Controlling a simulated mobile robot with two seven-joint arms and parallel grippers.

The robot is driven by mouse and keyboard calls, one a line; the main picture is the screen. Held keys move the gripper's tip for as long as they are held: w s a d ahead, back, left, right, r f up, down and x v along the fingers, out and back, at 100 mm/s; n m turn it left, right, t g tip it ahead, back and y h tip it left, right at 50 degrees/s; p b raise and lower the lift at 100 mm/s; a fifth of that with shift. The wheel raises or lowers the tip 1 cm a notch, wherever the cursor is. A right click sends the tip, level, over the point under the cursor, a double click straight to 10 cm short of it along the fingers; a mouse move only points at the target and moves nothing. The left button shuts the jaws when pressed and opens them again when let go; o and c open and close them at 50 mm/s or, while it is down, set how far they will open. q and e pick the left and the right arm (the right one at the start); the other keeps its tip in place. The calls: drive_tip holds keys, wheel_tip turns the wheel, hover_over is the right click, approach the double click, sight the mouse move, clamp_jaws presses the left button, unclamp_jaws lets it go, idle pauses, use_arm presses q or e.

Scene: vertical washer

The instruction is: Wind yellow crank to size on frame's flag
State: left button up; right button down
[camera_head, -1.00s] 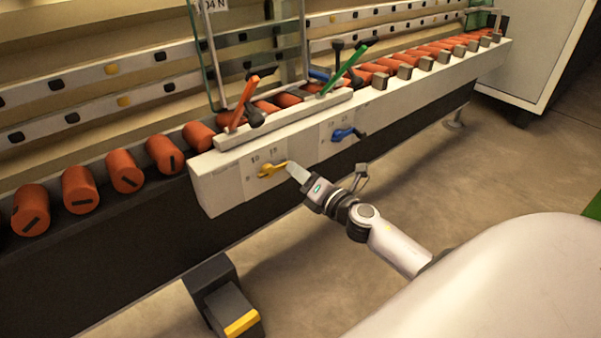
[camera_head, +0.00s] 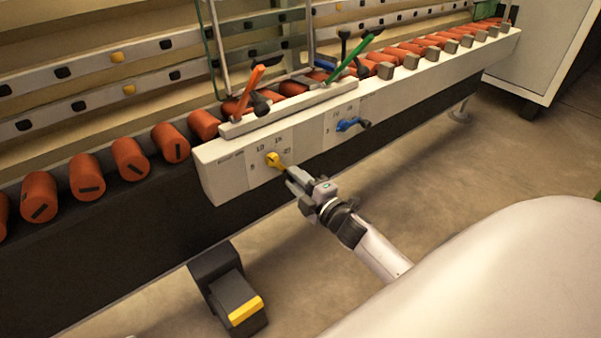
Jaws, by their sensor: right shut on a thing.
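The yellow crank (camera_head: 273,159) sits on the front face of the long white rail, on a pale dial panel with small printed numbers around it that are hard to read. Its arm points to the lower right. My right gripper (camera_head: 289,174) reaches in from the lower right and is shut on the crank's outer end, hiding that end. The frame (camera_head: 309,40) with its glass pane stands upright above the rail; its flag is not in view. My left gripper is not in view.
A blue crank (camera_head: 348,125) sits on a second dial to the right. An orange lever (camera_head: 246,88) and a green lever (camera_head: 356,54) rise above the rail. Orange rollers (camera_head: 130,158) line the conveyor. A black pedal with a yellow edge (camera_head: 244,311) stands on the floor.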

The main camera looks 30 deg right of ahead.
use_arm(q)
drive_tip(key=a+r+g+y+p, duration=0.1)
drive_tip(key=p, duration=0.5)
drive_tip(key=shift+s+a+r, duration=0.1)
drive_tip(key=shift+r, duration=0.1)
use_arm(e)
drive_tip(key=a+m, duration=0.2)
drive_tip(key=m, duration=0.2)
drive_tip(key=a+m, duration=0.1)
drive_tip(key=m, duration=0.3)
drive_tip(key=a+m, duration=0.2)
drive_tip(key=m, duration=0.2)
drive_tip(key=shift+s+a+f, duration=0.15)
drive_tip(key=shift+s+a, duration=0.1)
drive_tip(key=shift+a, duration=0.1)
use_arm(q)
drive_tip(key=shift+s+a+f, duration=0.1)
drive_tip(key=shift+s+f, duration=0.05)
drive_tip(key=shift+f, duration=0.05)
use_arm(e)
drive_tip(key=shift+m, duration=0.4)
drive_tip(key=c, duration=0.9)
unclamp_jaws()
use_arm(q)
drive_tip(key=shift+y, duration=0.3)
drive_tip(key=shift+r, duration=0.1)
